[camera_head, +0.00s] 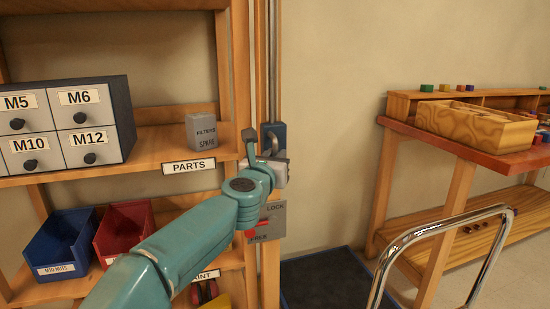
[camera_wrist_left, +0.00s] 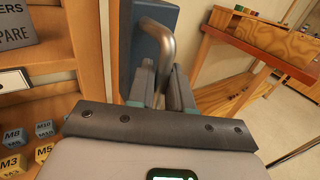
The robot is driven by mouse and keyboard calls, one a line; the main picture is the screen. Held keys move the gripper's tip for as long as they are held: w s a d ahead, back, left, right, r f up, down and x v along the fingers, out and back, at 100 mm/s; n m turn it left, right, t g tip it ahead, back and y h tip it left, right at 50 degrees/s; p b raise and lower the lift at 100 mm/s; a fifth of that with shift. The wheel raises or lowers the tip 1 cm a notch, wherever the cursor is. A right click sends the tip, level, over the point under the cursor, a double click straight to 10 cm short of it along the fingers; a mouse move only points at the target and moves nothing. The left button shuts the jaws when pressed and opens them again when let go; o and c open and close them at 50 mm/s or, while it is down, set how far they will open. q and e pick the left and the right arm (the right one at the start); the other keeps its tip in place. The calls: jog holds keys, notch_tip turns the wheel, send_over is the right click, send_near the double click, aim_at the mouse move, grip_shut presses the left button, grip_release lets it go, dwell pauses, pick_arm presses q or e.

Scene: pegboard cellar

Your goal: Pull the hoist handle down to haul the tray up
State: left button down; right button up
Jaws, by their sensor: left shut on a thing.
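The hoist handle is a bent metal bar (camera_wrist_left: 161,40) on a blue block (camera_wrist_left: 145,52), beside the wooden shelf post. In the head view, the blue block (camera_head: 278,130) sits on the upright rail, with the handle mostly behind my arm. My left gripper (camera_wrist_left: 162,82) is shut on the handle, with a grey finger on each side of the bar. In the head view, my left gripper (camera_head: 276,160) is at the blue block, its fingers partly hidden by my wrist. No tray that I can tell for the hoist's shows. My right gripper is not in view.
Below the handle is a grey box (camera_head: 275,222) marked LOCK and FREE, with a red lever (camera_head: 251,233) by FREE. Shelves at left hold a drawer cabinet (camera_head: 126,115), a grey filters box (camera_head: 201,131) and bins. A workbench (camera_head: 450,134) and metal rail (camera_head: 425,232) stand right.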

pick_arm(q)
jog(key=shift+d+f, duration=0.15)
jog(key=shift+f, duration=0.4)
jog(key=c, duration=1.4)
grip_release()
jog(key=shift+o, duration=0.8)
jog(key=shift+w, duration=0.25)
jog(key=shift+s+r, duration=0.2)
